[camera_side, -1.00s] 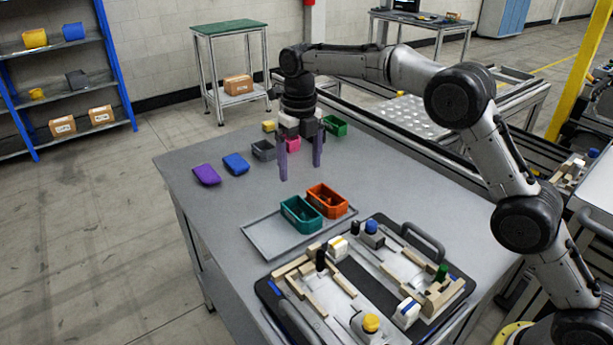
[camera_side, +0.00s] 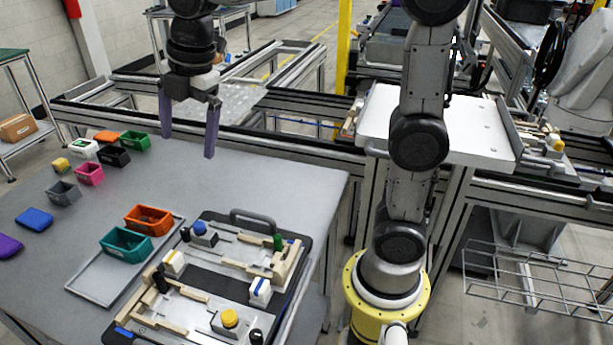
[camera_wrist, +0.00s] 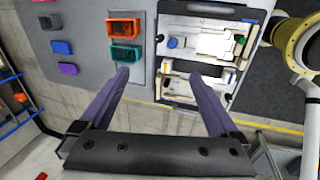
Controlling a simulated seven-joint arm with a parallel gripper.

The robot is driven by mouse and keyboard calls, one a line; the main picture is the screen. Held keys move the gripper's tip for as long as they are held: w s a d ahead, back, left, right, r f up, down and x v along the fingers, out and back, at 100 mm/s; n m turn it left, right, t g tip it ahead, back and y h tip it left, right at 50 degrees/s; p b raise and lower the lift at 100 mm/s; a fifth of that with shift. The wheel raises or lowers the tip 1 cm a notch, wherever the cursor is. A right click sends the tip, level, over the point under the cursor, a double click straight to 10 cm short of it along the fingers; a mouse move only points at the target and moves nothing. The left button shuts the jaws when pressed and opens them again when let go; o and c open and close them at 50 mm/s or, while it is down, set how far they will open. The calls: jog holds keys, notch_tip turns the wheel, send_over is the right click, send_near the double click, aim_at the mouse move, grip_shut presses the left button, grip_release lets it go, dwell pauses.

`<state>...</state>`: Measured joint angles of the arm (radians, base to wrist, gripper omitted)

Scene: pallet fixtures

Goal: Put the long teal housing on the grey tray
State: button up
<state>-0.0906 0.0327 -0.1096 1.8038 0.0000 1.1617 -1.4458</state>
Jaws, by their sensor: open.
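The long teal housing (camera_side: 125,245) is an open-topped box. It sits upright on the grey tray (camera_side: 96,283), beside an orange housing (camera_side: 148,220) that is also on the tray. The tray's front part is bare. My gripper (camera_side: 187,145) is open and empty, raised in the air with its fingers pointing down, apart from the teal housing. In the wrist view the teal housing (camera_wrist: 125,54) shows just beyond the left fingertip of my gripper (camera_wrist: 160,75). Nothing is between the fingers.
A black-edged pallet fixture (camera_side: 205,275) with wooden blocks and knobs stands right of the tray. Several small bins, among them a pink one (camera_side: 89,174) and a green one (camera_side: 135,141), stand at the back left. A blue piece (camera_side: 34,219) lies nearer. The mid-table is clear.

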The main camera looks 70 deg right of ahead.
jog(key=s+d+f+m+t, duration=0.1)
jog(key=s+f+m, duration=0.2)
jog(key=s+m, duration=0.5)
jog(key=s+d+f+m+t, duration=0.1)
jog(key=s+f+m, duration=0.3)
jog(key=s+m, duration=0.5)
jog(key=s+d, duration=0.1)
jog(key=s, duration=0.2)
jog(key=shift+d+m+t, duration=0.15)
jog(key=shift+m+t, duration=0.15)
